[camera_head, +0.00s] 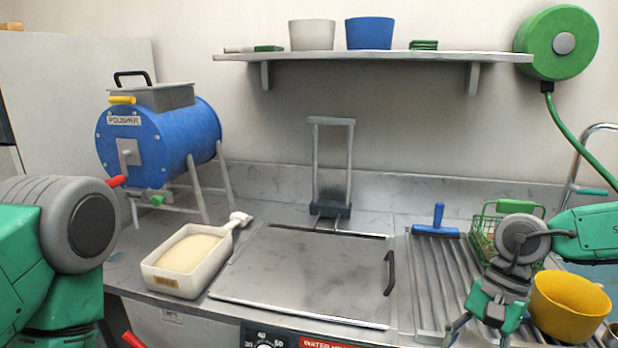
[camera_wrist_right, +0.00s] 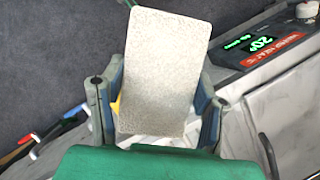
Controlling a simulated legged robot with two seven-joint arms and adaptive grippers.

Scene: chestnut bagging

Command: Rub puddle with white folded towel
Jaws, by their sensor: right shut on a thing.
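The white folded towel (camera_wrist_right: 165,65) is a pale, textured rectangular block in the right wrist view. My right gripper (camera_wrist_right: 157,100) has a finger on each side of it and is shut on it. I cannot make out a puddle in either view. My left arm shows at the left, but its gripper is out of view.
A flat metal lid (camera_head: 300,275) with a black handle covers the counter's middle. A white tub (camera_head: 165,281) of pale grains stands left of it, near a blue drum (camera_head: 170,140). A yellow bowl (camera_head: 568,308) and green wire basket (camera_head: 484,222) stand close to my right arm.

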